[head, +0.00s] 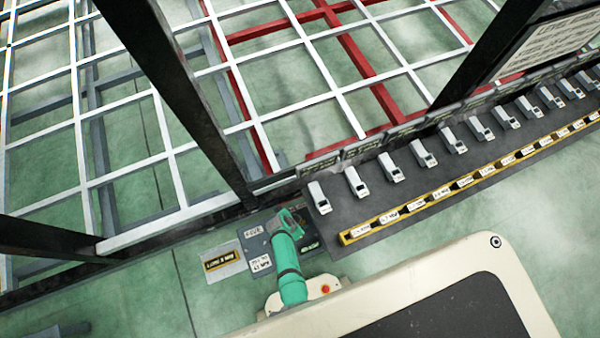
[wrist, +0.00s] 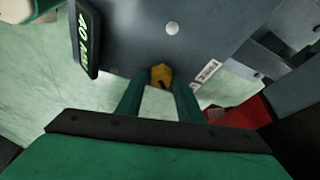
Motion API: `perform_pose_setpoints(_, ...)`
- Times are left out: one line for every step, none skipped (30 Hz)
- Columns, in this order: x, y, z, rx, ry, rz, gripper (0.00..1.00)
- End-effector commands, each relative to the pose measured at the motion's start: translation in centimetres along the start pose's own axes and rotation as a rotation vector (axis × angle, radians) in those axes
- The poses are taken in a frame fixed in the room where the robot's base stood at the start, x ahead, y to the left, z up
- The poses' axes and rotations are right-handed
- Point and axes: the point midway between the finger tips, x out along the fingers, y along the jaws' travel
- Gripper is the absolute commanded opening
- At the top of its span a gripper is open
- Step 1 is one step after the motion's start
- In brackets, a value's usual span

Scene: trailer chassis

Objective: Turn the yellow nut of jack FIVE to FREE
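A small yellow nut (wrist: 161,76) shows in the wrist view, on or at the edge of a grey plate (wrist: 210,25). My gripper (wrist: 162,84) has two green fingers. They stand apart, with the nut at the gap between their tips and some space seeming to show on each side. I cannot tell whether either finger touches the nut. A small white label (wrist: 207,72) sits right of the nut; its text is too small to read. In the head view my green arm hides the nut, and the jack's number cannot be confirmed.
A dark tag with green lettering (wrist: 87,42) stands left in the wrist view. In the head view, a row of white blocks (head: 356,182) and a yellow labelled strip (head: 440,196) run right. Dark posts (head: 190,95) and a white lattice frame (head: 120,165) stand close by.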

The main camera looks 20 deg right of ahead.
Motion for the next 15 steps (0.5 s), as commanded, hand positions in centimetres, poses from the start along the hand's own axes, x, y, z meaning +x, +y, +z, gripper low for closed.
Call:
perform_pose_setpoints(-0.02, -0.02, 0.03, -0.001, 0.000, 0.000, 0.21)
perform_pose_setpoints(-0.03, -0.02, 0.04, -0.002, 0.000, 0.000, 0.13)
perform_pose_setpoints(-0.03, -0.02, 0.06, -0.002, 0.000, 0.000, 0.04)
perform_pose_setpoints(-0.03, -0.02, 0.07, -0.002, 0.000, 0.000, 0.03)
perform_pose_setpoints(-0.03, -0.01, 0.08, -0.002, 0.000, 0.000, 0.03)
perform_pose_setpoints(-0.04, -0.01, 0.09, -0.003, 0.000, 0.000, 0.03)
perform_pose_setpoints(-0.04, 0.00, 0.10, -0.003, 0.000, 0.000, 0.03)
perform_pose_setpoints(-0.04, 0.01, 0.11, -0.004, 0.000, 0.000, 0.03)
perform_pose_setpoints(-0.04, 0.04, 0.13, -0.008, -0.001, -0.001, 0.03)
perform_pose_setpoints(-0.04, 0.05, 0.14, -0.011, -0.001, -0.002, 0.03)
perform_pose_setpoints(-0.04, 0.08, 0.16, -0.016, -0.001, -0.004, 0.03)
perform_pose_setpoints(-0.04, 0.11, 0.19, -0.024, -0.001, -0.007, 0.03)
perform_pose_setpoints(-0.04, 0.13, 0.21, -0.031, -0.001, -0.010, 0.03)
perform_pose_setpoints(-0.04, 0.15, 0.23, -0.042, -0.002, -0.014, 0.03)
perform_pose_setpoints(-0.03, 0.18, 0.24, -0.056, -0.002, -0.021, 0.03)
